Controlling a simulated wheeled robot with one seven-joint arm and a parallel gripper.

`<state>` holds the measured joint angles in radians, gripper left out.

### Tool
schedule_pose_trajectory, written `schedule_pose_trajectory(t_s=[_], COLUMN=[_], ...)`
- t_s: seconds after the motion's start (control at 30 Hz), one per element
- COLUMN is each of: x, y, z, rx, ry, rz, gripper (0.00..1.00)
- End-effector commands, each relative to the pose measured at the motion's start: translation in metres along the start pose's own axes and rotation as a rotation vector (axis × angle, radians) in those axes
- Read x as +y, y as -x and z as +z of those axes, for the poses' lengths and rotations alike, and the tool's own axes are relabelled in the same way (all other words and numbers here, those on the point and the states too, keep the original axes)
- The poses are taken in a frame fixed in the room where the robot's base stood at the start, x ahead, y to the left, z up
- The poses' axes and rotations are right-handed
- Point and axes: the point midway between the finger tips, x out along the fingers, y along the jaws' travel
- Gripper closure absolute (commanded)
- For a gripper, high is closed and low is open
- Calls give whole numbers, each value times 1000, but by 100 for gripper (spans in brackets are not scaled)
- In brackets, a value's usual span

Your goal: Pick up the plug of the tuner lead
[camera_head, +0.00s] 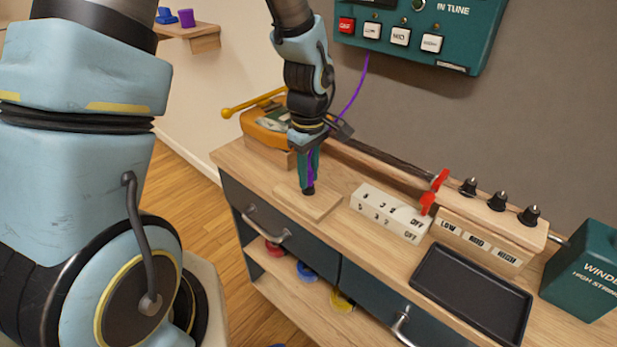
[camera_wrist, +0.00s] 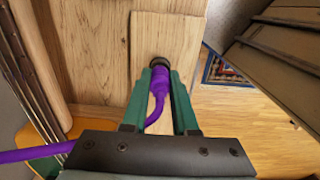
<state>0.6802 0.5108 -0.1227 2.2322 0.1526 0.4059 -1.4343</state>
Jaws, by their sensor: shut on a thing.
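The plug of the tuner lead (camera_wrist: 161,76) is purple with a dark round end. It stands at the wooden block (camera_wrist: 184,26) on the bench top; the head view shows the same block (camera_head: 318,205). My gripper (camera_wrist: 160,80) has green fingers on both sides of the plug and is shut on it. In the head view my gripper (camera_head: 309,180) points down over the block, and the plug is mostly hidden between the fingers. The purple lead (camera_wrist: 30,153) runs off to the left in the wrist view. I cannot tell whether the plug's dark end touches the block.
The teal tuner box (camera_head: 425,30) is on the wall above. A white switch block (camera_head: 389,213), a wooden block with black knobs (camera_head: 490,225), a black tray (camera_head: 470,295) and a teal box (camera_head: 588,270) stand to the right. An orange object (camera_head: 262,128) lies behind my gripper.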

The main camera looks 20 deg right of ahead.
Motion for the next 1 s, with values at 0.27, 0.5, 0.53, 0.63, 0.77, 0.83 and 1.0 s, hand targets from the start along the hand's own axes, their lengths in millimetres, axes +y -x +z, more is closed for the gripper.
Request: schedule_pose_trajectory(t_s=[0.27,0.5,0.53,0.63,0.77,0.83,1.0], x=[1,2,2,1,1,1,0], y=[13,56,62,79,95,102,114], z=[-1,0,-1,0,0,0,0], rx=[2,3,3,1,1,1,0], ry=[1,0,0,0,-1,0,0], rz=[4,7,7,4,3,2,0], gripper=[100,100,100,100,100,100,100])
